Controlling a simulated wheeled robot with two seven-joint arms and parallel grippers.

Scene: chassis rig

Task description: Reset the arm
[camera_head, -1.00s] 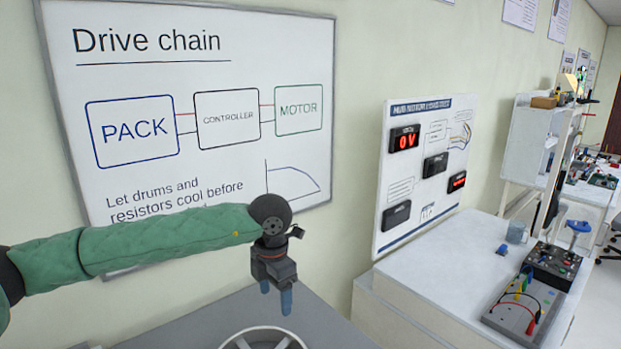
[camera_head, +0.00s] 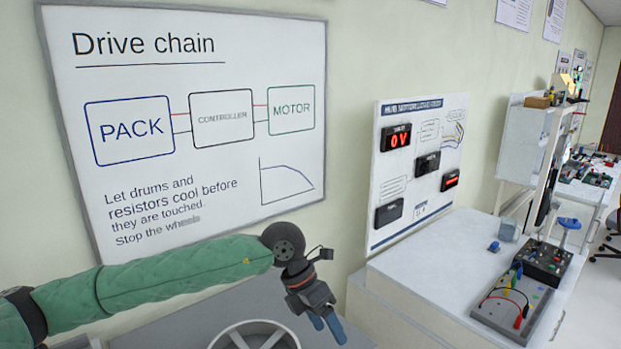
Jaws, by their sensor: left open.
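My left arm, in a green quilted sleeve, comes in from the left. My left gripper (camera_head: 326,326) hangs at its end, open and empty, its blue-grey fingers pointing down and a little right. It is above and to the right of a pale spoked wheel (camera_head: 254,335) at the bottom edge, of which only the upper part shows. The gripper looks apart from the wheel. My right gripper is not in view.
A whiteboard (camera_head: 240,165) reading "Drive chain" hangs behind my arm. To the right, a white bench (camera_head: 440,262) carries an upright meter panel (camera_head: 413,210), a mug (camera_head: 509,229), and a test board with cables (camera_head: 513,300). Shelving (camera_head: 525,140) stands farther back.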

